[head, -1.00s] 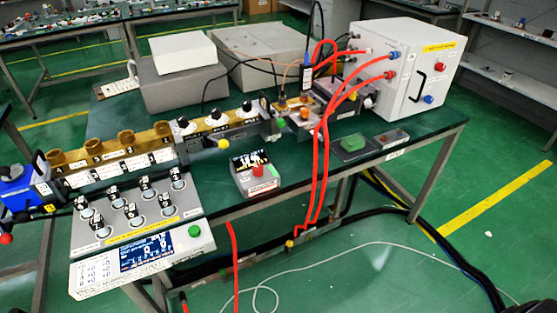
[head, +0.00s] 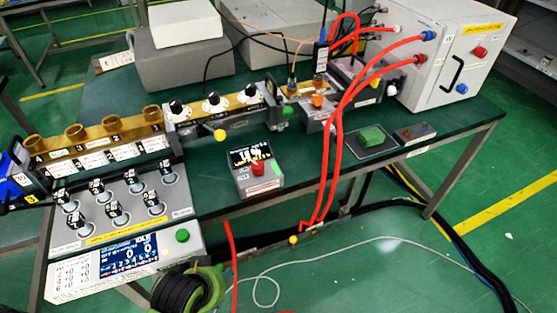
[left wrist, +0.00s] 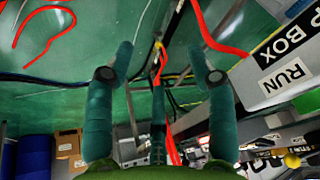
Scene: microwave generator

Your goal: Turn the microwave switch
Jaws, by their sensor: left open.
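Which control is the microwave switch, I cannot tell from any label. A small grey box (head: 241,182) with a dark display and a red knob (head: 257,168) stands at the table's front edge. To its left is a control panel (head: 70,238) with several silver-and-black knobs, a screen and a green button (head: 183,235). A bar behind carries three black dials (head: 211,101). Part of my left arm or gripper, black with a green ring, shows low in the head view. In the left wrist view my left gripper (left wrist: 161,48) is open, with nothing between its fingers.
A white cabinet (head: 437,40) with a black handle stands at the back right, with red hoses (head: 340,140) running from it over the table. Grey boxes (head: 185,65) stand at the back. A label reading RUN (left wrist: 288,78) shows at right in the left wrist view.

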